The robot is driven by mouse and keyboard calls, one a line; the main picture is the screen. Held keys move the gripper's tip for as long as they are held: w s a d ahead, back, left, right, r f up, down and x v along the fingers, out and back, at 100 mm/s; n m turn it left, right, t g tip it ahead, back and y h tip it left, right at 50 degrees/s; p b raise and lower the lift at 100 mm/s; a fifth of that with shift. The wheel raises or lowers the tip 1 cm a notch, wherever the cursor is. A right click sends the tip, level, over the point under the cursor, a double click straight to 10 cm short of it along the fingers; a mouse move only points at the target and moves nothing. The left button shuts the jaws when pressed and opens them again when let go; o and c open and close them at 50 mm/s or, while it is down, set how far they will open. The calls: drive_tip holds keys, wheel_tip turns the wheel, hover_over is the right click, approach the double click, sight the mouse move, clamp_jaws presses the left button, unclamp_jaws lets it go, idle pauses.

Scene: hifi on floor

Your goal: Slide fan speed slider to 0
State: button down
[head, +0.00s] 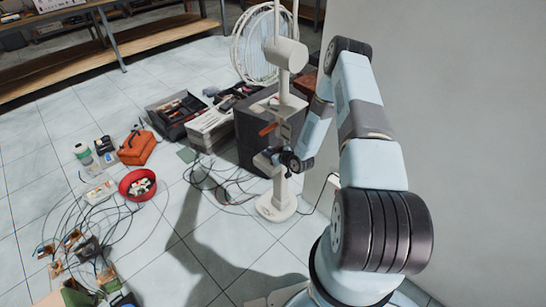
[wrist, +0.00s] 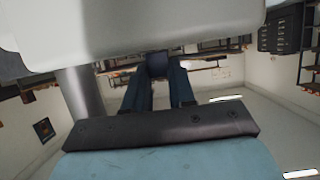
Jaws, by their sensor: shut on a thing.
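A white standing fan (head: 283,80) stands on the tiled floor, with a round cage at its top and a round base (head: 277,207). My gripper (head: 270,158) is against the fan's column at mid height. In the wrist view, my gripper's two dark fingers (wrist: 158,72) close in on a small dark block (wrist: 157,62), which seems to be the fan speed slider. The slider's marks and its position along its track cannot be read. A pale part of the fan (wrist: 140,22) fills the top of the wrist view, with a grey pole (wrist: 82,92) at left.
A dark cabinet (head: 255,135) stands just behind the fan. Toolboxes (head: 178,112), an orange case (head: 137,148), a red bowl (head: 128,190) and loose cables (head: 85,215) lie to the left. A pale wall (head: 450,110) is at right.

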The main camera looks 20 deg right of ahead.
drive_tip(key=shift+w+a, duration=0.25)
drive_tip(key=shift+w, duration=0.25)
drive_tip(key=c, duration=0.9)
unclamp_jaws()
drive_tip(key=shift+s, duration=0.1)
drive_tip(key=v, duration=1.3)
drive_tip(key=shift+s+d+r, duration=0.15)
drive_tip(key=shift+r, duration=0.05)
